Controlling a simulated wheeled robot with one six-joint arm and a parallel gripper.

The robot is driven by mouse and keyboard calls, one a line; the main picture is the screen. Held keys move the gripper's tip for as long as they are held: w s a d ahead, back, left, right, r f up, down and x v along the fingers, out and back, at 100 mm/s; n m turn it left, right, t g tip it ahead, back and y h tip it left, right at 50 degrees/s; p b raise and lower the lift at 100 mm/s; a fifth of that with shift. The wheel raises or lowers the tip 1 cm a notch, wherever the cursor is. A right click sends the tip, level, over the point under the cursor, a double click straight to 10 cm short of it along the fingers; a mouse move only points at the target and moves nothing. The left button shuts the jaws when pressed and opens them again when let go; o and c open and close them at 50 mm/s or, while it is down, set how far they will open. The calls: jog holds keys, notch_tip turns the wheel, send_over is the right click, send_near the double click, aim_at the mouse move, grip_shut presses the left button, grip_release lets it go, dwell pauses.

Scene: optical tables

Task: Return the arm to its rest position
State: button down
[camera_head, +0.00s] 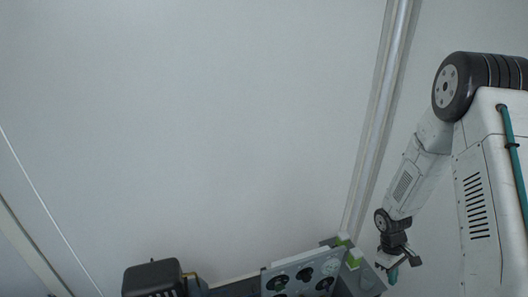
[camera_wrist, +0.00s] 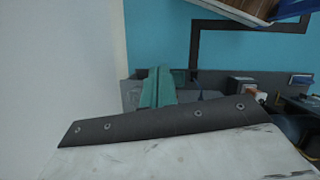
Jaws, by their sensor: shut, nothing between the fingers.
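My arm comes in from the right edge of the head view and bends down. My gripper (camera_head: 393,274) hangs at its lower end, small in the picture, with a teal tip. It is beside the grey equipment at the bottom and looks apart from it, though the depth is hard to judge. In the wrist view the teal fingers of my gripper (camera_wrist: 158,86) lie together, shut and empty.
A grey panel with round dark openings (camera_head: 303,272) and a black box-like device (camera_head: 152,277) stand at the bottom of the head view. Green-and-white blocks (camera_head: 354,258) are near my gripper. A pale wall fills most of the view. The wrist view shows a blue surface (camera_wrist: 150,35).

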jog(key=s+a+r+m, duration=0.2)
jog(key=s+r, duration=0.1)
jog(key=r, duration=0.5)
jog(key=s+a+r+m, duration=0.1)
jog(key=s+a+r, duration=0.1)
jog(key=r, duration=0.6)
jog(key=s+a+r+m, duration=0.2)
jog(key=s+r, duration=0.1)
jog(key=r, duration=0.6)
jog(key=s+a+r+t+y, duration=0.1)
jog(key=s+a+r+t, duration=0.1)
jog(key=s+r, duration=0.5)
jog(key=s+a+r+m+t+y, duration=0.1)
jog(key=s+a+r+t, duration=0.1)
jog(key=s+a+r, duration=0.3)
notch_tip(320, 180, up, 5)
jog(key=shift+s+a+f+t, duration=0.1)
jog(key=shift+s+a+t, duration=0.2)
jog(key=shift+s, duration=0.75)
